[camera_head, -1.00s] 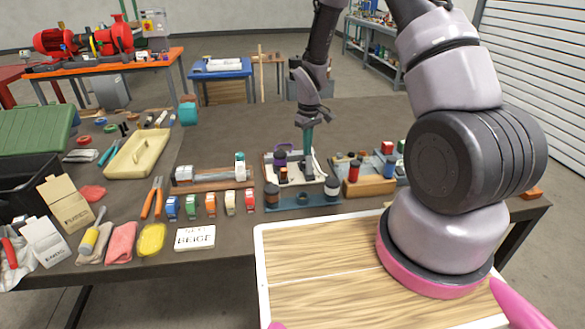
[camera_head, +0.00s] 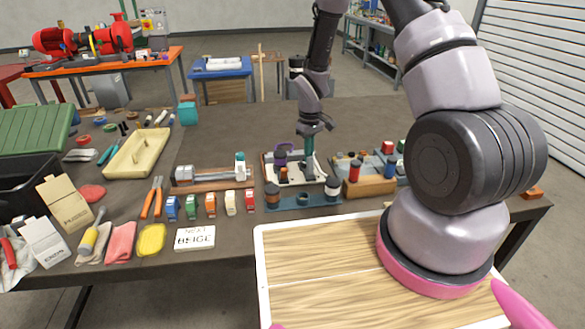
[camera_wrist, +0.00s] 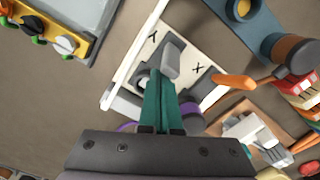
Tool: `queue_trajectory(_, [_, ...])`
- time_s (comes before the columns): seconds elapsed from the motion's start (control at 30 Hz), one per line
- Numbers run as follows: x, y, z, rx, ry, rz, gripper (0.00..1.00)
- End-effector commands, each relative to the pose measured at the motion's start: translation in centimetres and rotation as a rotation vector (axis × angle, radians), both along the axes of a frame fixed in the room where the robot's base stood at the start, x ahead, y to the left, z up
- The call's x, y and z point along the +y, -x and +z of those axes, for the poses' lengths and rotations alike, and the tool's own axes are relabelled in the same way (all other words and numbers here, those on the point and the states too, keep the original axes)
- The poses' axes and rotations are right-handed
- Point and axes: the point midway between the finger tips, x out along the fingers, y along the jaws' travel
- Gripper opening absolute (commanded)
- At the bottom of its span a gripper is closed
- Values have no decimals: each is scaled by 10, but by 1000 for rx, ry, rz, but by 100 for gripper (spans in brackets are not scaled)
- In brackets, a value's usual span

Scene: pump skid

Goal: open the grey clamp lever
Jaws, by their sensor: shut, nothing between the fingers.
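A white plate (camera_head: 313,178) carrying clamps stands mid-bench; it shows in the wrist view (camera_wrist: 118,94) with dark letter marks on it. A grey block-like piece (camera_wrist: 173,58), which looks like the grey clamp lever, stands over the plate at my fingertips. An orange lever (camera_wrist: 235,82) is to its right on a dark base. A purple lever (camera_head: 284,147) shows at the back of the plate. My gripper (camera_head: 309,176) points down over the plate, its teal fingers (camera_wrist: 160,82) shut and empty. The fingertips overlap the grey piece's lower end; I cannot tell whether they touch it. The fingers hide part of it.
A wooden block fixture (camera_head: 369,185) is close on the right, a rail fixture (camera_head: 213,180) on the left. The bench behind the plate is clear.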

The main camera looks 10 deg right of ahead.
Motion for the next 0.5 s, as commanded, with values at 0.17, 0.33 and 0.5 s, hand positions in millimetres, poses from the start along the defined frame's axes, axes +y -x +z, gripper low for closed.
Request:
queue_trajectory(0.17, [0, 6, 1, -1, 0, 1, 0])
queue_trajectory(0.33, [0, 12, 1, -1, -1, 1, 0])
queue_trajectory(0.5, [0, 18, 1, -1, 0, 1, 0])
